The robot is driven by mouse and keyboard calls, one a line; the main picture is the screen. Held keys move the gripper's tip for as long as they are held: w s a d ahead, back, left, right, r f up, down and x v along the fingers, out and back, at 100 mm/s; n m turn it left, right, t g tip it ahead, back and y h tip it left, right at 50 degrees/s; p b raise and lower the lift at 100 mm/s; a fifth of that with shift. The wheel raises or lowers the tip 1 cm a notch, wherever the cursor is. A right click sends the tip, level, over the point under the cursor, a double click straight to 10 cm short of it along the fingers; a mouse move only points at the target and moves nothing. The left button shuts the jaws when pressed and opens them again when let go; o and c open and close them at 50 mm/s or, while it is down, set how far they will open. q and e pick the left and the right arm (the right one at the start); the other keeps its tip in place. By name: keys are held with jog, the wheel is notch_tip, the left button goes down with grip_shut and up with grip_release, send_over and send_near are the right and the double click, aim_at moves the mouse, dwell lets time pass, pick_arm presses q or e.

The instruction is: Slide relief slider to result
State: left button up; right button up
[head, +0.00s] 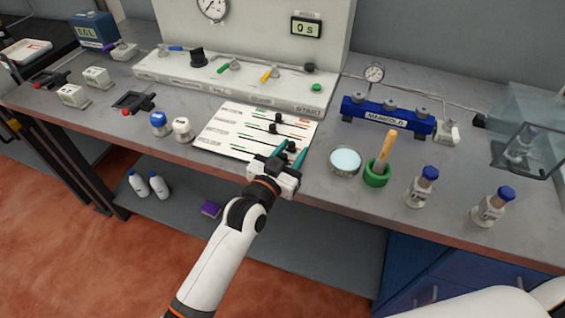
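A white slider panel (225,136) lies on the bench, with several black slots, dark slider knobs and green and red marks. Its labels are too small to read, so I cannot tell which slider is the relief slider. My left gripper (291,151) reaches over the panel's front right corner, its teal fingers apart. A dark slider knob (292,146) shows between or just behind the fingertips; I cannot tell whether they touch it. My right gripper is out of view; only part of my white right arm shows at the lower right.
Right of the panel are a glass dish (345,160), a green mortar with pestle (377,176) and blue-capped bottles (422,188). A blue manifold (387,116) stands behind them. Two small jars (158,124) stand left of the panel. A white console (225,82) with levers is behind it.

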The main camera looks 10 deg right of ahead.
pick_arm(q)
jog(key=v, duration=1.1)
jog(key=shift+s+a+b, duration=0.2)
jog(key=shift+b, duration=0.1)
